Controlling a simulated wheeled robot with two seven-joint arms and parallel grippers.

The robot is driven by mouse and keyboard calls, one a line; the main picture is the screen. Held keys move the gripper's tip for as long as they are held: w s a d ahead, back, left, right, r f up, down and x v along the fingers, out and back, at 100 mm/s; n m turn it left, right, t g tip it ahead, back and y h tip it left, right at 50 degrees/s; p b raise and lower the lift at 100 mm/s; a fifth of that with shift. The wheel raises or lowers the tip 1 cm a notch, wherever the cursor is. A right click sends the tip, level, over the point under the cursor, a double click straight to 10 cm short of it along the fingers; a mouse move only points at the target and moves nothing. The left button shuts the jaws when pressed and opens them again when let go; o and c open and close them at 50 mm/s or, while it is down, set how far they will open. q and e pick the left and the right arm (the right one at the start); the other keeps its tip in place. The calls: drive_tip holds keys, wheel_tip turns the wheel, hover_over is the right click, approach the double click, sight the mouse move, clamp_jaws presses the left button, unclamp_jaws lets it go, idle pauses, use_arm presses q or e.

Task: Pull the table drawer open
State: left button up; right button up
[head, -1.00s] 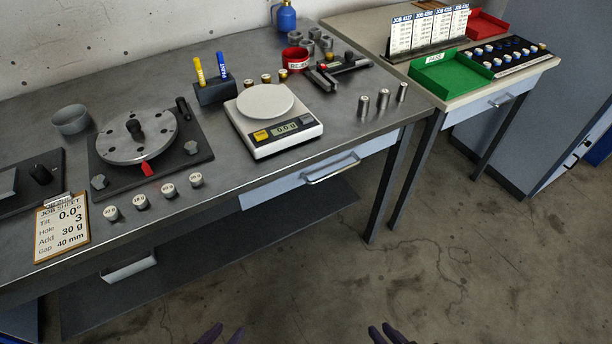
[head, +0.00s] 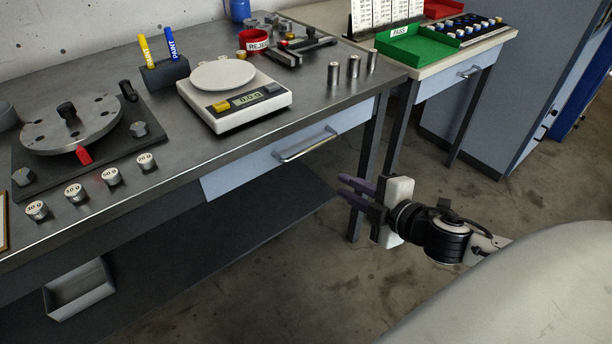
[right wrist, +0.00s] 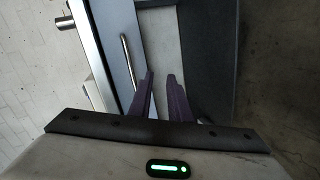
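The table drawer (head: 240,178) has a pale blue-grey front under the metal table's front edge and looks closed. Its silver bar handle (head: 305,146) also shows in the right wrist view (right wrist: 128,60). My right gripper (head: 341,186) is open and empty, its purple fingers pointing toward the table. It is below and right of the handle in the head view, apart from it. In the right wrist view the two fingers (right wrist: 161,76) show a gap between them, with the handle up and left of their tips. My left gripper is not in view.
On the metal table (head: 160,212) stand a scale (head: 235,112), a rotor fixture (head: 70,125), labelled weights and metal cylinders. A side table to the right has a green tray (head: 415,50) and its own handled drawer (head: 445,82). An open grey bin (head: 80,290) is below. Floor before the drawer is clear.

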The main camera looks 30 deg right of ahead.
sight(309, 148)
drive_tip(key=shift+w+a+r+n+t+y+b, duration=0.15)
drive_tip(key=shift+w+a+r+n+t+b, duration=0.4)
drive_tip(key=shift+w, duration=1.65)
drive_tip(key=shift+w+r+n+y+b, duration=0.2)
drive_tip(key=shift+w+n+b, duration=0.6)
drive_tip(key=shift+w, duration=1.4)
drive_tip(key=shift+w+a+r+n+t+y+b, duration=0.15)
drive_tip(key=shift+w+a+r+n+t+b, duration=0.4)
drive_tip(key=shift+w, duration=1.65)
drive_tip(key=shift+d+f+g, duration=0.15)
drive_tip(key=shift+d+g, duration=0.1)
drive_tip(key=shift+g, duration=0.05)
drive_tip(key=shift+c, duration=0.3)
clamp_jaws()
